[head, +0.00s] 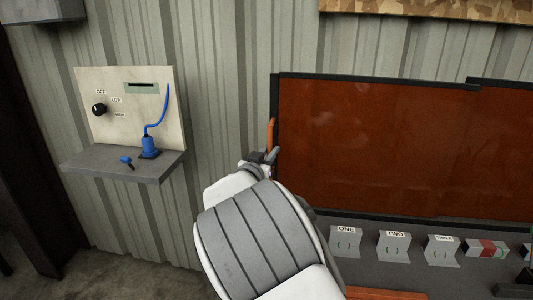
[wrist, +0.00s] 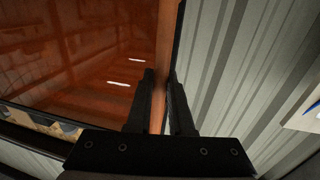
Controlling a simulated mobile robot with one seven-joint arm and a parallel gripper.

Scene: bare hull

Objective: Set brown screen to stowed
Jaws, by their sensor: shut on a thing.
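The brown screen (head: 380,145) is a wide, glossy, see-through panel in a dark frame, upright in front of the ribbed wall at the right of the head view. It fills the left of the wrist view (wrist: 80,55). An orange handle (head: 270,132) stands upright along its left edge. My gripper (head: 267,156) is at that edge, shut on the handle. In the wrist view, my gripper (wrist: 161,76) has its two dark fingers on either side of the orange handle strip (wrist: 165,50). My arm hides the lower left corner of the screen.
Blocks labelled ONE (head: 345,243), TWO (head: 394,246) and three (head: 442,250) stand below the screen. At left, a wall panel (head: 105,125) has a knob (head: 99,109), and its grey shelf (head: 95,167) holds a blue corded plug (head: 150,148). Bare wall lies between.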

